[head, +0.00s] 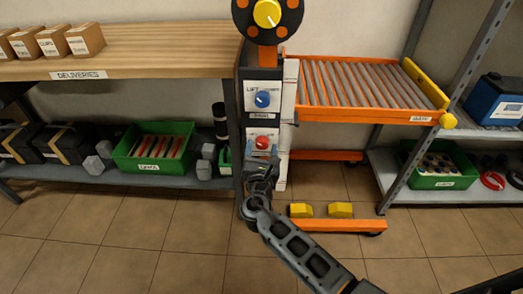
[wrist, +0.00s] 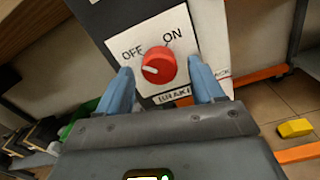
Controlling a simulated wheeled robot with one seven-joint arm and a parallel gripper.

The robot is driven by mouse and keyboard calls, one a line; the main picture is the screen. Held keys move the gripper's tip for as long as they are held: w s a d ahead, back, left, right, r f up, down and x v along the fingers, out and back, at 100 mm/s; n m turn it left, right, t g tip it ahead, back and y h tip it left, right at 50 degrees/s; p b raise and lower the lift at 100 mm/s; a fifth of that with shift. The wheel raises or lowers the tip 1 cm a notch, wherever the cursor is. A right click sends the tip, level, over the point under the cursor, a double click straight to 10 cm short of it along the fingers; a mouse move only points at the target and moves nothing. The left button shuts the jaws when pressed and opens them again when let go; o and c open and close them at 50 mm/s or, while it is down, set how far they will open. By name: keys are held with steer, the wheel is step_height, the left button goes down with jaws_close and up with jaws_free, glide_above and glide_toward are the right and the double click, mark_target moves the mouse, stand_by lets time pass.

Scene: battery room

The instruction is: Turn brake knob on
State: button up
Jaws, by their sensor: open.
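The brake knob (wrist: 158,65) is red and round, on a white plate marked OFF at left and ON at right, with a partly covered BRAKE label below. Its white pointer line points toward the OFF side. In the head view the red knob (head: 263,143) sits low on the dark column, below the blue lift knob (head: 262,99). My gripper (wrist: 164,78) is open, with one blue finger on each side of the red knob. The frames do not clearly show whether the fingers touch it. In the head view my arm's end covers the column just below the knob.
An orange roller cart (head: 365,84) stands right of the column, with yellow blocks (head: 340,210) on its lower frame. A wooden bench (head: 150,45) with boxes is at left, above a green bin (head: 153,147). A metal shelf (head: 455,190) is at right.

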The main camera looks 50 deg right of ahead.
steer(key=c, duration=1.1)
steer(key=shift+o, duration=0.2)
steer(key=shift+m+b, duration=0.3)
steer(key=m+b, duration=0.3)
steer(key=shift+f, duration=0.2)
steer(key=m+b, duration=0.4)
steer(key=m, duration=0.2)
steer(key=shift+w, duration=0.1)
steer(key=m+b, duration=0.4)
steer(key=shift+r, duration=0.1)
steer(key=shift+r+m+b, duration=0.2)
steer(key=shift+m+b, duration=1.5)
steer(key=shift+m, duration=0.4)
